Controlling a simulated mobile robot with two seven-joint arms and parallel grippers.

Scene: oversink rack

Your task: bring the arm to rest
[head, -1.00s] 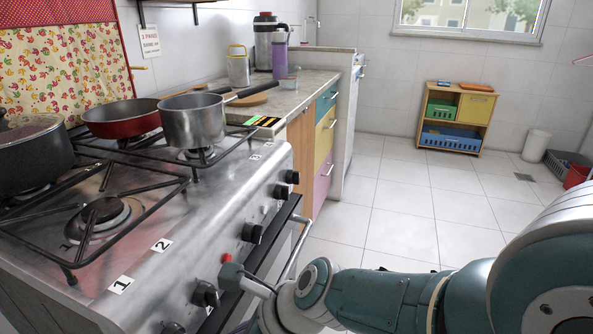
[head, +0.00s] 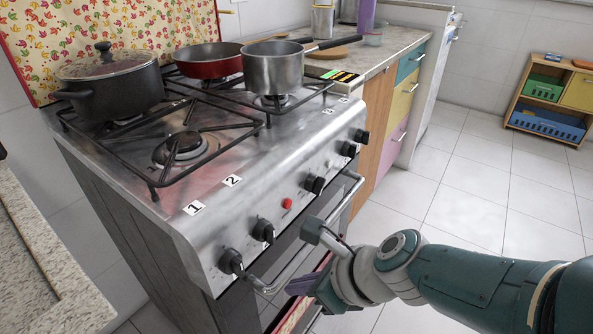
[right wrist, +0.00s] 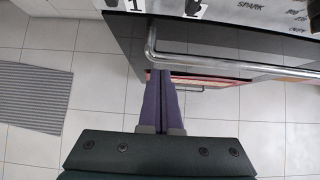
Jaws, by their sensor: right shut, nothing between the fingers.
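My right arm comes in from the lower right of the head view. Its gripper (head: 300,287) is in front of the stove, near the oven's bar handle (head: 283,277). In the right wrist view the two purple fingers (right wrist: 162,78) lie together, shut, with nothing between them. Their tips are just below the handle (right wrist: 230,65) in that picture; I cannot tell whether they touch it. My left gripper is in neither view.
The stove (head: 240,205) carries a lidded dark pot (head: 112,90), a red pan (head: 208,62) and a steel saucepan (head: 273,72). Knobs (head: 262,230) line its front. A granite counter (head: 35,265) is at left. Tiled floor (head: 470,200) is clear at right; a striped mat (right wrist: 35,95) lies on it.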

